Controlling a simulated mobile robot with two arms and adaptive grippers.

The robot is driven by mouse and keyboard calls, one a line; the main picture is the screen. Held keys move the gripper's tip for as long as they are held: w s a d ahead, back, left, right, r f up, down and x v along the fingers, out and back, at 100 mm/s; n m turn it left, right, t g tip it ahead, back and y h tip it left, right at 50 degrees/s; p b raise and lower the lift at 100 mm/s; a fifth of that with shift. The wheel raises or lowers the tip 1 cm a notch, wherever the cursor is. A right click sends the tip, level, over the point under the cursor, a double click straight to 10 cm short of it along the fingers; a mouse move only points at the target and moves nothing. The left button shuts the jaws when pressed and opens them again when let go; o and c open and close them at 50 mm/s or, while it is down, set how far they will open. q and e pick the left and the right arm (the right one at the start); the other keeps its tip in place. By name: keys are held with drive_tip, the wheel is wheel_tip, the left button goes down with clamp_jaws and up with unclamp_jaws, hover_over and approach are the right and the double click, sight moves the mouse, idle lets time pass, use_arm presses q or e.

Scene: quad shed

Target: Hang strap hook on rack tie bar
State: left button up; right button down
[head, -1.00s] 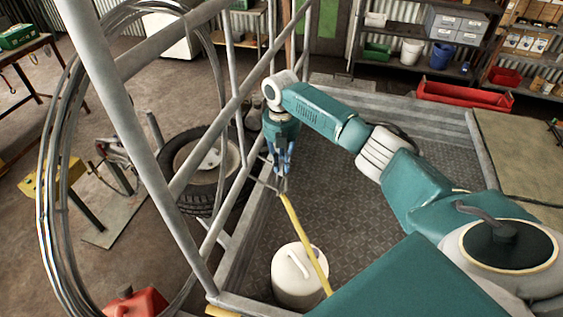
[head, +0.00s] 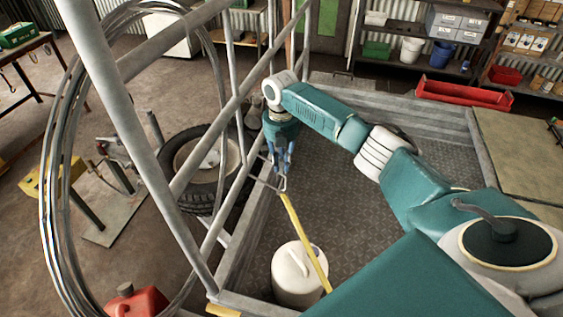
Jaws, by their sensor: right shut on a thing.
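My right gripper (head: 283,172) points down beside the rack and is shut on the strap hook (head: 281,187), a small grey metal piece. A yellow strap (head: 308,243) runs from the hook down past a white container. The rack (head: 192,165) is a frame of grey tubes on the left of the tray. A thin bar (head: 262,180) of the rack is just left of the hook. I cannot tell whether hook and bar touch. My left gripper is not in view.
The white container (head: 298,275) stands on the dark tray floor (head: 375,225). A coil of wire (head: 52,190) hangs on the rack's outer side. A tyre (head: 200,175) and a red can (head: 137,302) are on the floor beyond. The tray's middle is clear.

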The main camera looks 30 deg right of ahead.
sight(282, 170)
drive_tip(key=shift+f+b, duration=1)
drive_tip(key=shift+f, duration=0.95)
drive_tip(key=c, duration=1.1)
unclamp_jaws()
drive_tip(key=shift+r+p, duration=4.15)
drive_tip(key=shift+r, duration=0.45)
drive_tip(key=shift+a+f, duration=0.1)
drive_tip(key=shift+f, duration=0.05)
